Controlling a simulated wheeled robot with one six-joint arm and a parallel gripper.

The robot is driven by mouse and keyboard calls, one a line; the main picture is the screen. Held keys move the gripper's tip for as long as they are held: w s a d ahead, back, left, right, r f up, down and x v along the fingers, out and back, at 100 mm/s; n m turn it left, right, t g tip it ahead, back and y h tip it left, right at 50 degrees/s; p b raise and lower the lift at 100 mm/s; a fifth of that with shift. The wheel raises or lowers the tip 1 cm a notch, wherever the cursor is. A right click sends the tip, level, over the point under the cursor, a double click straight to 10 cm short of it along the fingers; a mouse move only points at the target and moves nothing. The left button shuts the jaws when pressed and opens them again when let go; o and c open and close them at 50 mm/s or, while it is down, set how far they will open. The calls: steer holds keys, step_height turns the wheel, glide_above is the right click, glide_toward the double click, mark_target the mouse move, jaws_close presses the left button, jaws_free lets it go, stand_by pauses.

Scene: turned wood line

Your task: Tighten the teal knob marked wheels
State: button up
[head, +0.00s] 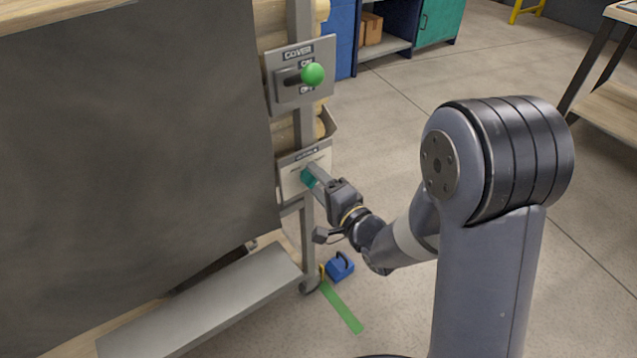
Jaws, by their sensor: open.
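The teal knob (307,178) sits on a pale plate (290,184) on the upright post, below the cover panel. The plate's label is too small to read for certain. My gripper (312,174) is at the knob, coming from the right, with its jaws open. Its fingers hide part of the knob. I cannot tell whether they touch it.
Above is a panel marked COVER (286,93) with a green-balled lever (312,75). A large dark sheet (130,140) fills the left. A grey ledge (205,305), a blue box (340,267) and green floor tape (342,308) lie below. Open floor lies behind my arm.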

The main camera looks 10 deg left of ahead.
steer(key=p+v, duration=0.1)
steer(key=v, duration=0.9)
steer(key=shift+s+d, duration=0.25)
steer(key=shift+d, duration=0.05)
steer(key=shift+w, duration=0.1)
steer(key=b+x, duration=0.1)
steer(key=x, duration=0.9)
steer(key=shift+w+a, duration=0.15)
steer(key=shift+a, duration=0.2)
steer(key=shift+d, duration=0.1)
